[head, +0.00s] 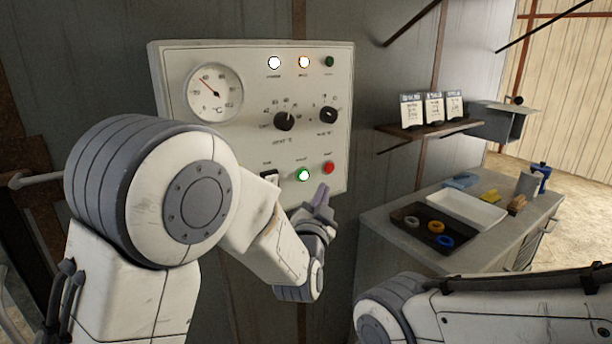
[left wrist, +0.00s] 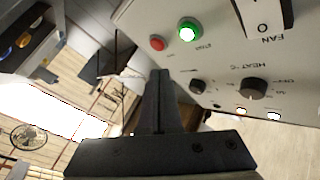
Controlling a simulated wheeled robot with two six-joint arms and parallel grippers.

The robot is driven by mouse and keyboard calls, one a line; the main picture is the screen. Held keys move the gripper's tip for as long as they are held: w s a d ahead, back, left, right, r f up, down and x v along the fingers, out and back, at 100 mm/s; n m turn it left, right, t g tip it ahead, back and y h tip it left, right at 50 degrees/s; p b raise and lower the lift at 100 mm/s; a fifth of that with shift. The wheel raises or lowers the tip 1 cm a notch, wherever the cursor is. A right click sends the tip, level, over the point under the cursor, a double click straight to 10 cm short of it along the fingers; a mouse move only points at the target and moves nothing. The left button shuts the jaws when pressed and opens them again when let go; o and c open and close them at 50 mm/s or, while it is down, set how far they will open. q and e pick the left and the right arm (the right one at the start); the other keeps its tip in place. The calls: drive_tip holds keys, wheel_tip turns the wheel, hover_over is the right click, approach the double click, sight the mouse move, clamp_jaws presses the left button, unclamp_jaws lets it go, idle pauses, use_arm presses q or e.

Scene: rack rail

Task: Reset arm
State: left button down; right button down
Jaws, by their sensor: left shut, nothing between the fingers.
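My left gripper (head: 322,196) is in front of the lower right of a white control panel (head: 254,94), just below the red button (head: 328,167). Its fingers are shut with nothing between them; in the left wrist view the closed fingers (left wrist: 158,100) point up toward the panel's edge. The green button (head: 303,175) is lit, and it also shows in the left wrist view (left wrist: 188,31). I cannot tell whether the fingertips touch the panel. My right arm (head: 480,310) shows at the lower right, but its gripper is out of view.
The panel has a dial gauge (head: 214,92), two knobs, a fan switch (head: 268,175) and lamps, two of them lit. At right, a workbench (head: 375,222) carries a dark tray (head: 408,238) with coloured rings and a white tray (head: 490,218). A shelf (head: 420,130) with cards hangs above.

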use_arm(q)
drive_tip(key=s+d+f+g+h, duration=0.1)
drive_tip(key=s+d+f+g, duration=0.1)
drive_tip(key=s+f+g, duration=0.55)
drive_tip(key=s+d+f+g+h, duration=0.1)
drive_tip(key=s+d+f+g, duration=0.25)
drive_tip(key=s, duration=0.65)
drive_tip(key=s+a+f+n+g+y, duration=0.1)
drive_tip(key=s+a+g, duration=0.3)
drive_tip(key=s, duration=0.6)
drive_tip(key=s+a+f+n+g+y, duration=0.1)
drive_tip(key=s+a+f+g+y, duration=0.1)
drive_tip(key=s+a, duration=0.4)
drive_tip(key=s+g+y, duration=0.1)
drive_tip(key=s+g, duration=0.1)
drive_tip(key=s, duration=0.2)
drive_tip(key=shift+a+f, duration=0.15)
drive_tip(key=shift+f, duration=0.25)
